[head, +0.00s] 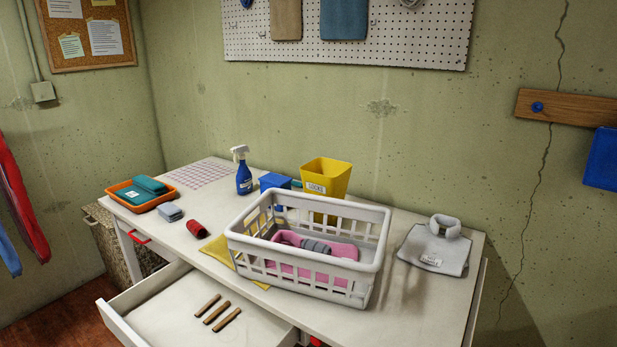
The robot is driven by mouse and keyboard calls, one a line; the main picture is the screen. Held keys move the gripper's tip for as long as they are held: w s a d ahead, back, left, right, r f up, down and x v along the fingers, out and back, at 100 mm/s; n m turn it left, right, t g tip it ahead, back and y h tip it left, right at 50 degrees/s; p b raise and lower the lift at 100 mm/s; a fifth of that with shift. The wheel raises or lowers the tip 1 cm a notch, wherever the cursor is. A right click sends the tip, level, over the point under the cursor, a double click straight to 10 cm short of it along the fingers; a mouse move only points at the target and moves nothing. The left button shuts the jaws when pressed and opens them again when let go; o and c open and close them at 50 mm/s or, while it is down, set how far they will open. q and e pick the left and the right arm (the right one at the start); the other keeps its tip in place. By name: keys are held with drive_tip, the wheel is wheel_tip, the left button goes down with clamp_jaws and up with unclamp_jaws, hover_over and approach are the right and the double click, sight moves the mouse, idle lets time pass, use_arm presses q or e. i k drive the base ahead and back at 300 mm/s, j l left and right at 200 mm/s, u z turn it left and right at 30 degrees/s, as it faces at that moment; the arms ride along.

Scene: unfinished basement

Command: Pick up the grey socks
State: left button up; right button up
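A small grey folded bundle (170,212), which looks like folded socks, lies on the white table beside the orange tray. A grey ribbed roll (316,246) lies on pink cloth (340,250) inside the white laundry basket (372,275). I cannot tell for sure which of these two is the grey socks. A dark red roll (196,229) lies on the table, left of the basket. A yellow bin (335,172) labelled "SOCKS" stands behind the basket. Neither of my grippers is in view.
The orange tray (122,195) holds teal cloths. A blue spray bottle (244,180) and a blue box (274,181) stand behind. A grey folded shirt (438,250) lies at right, a yellow cloth (218,250) partly under the basket. The front drawer (180,292) is open, holding brown sticks.

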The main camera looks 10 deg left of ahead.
sight(308, 244)
drive_tip(key=u, duration=1.45)
drive_tip(key=i+j+z, duration=0.3)
drive_tip(key=i, duration=0.25)
drive_tip(key=i+j+z, duration=0.35)
drive_tip(key=j, duration=0.3)
drive_tip(key=i+l, duration=0.05)
drive_tip(key=i, duration=0.05)
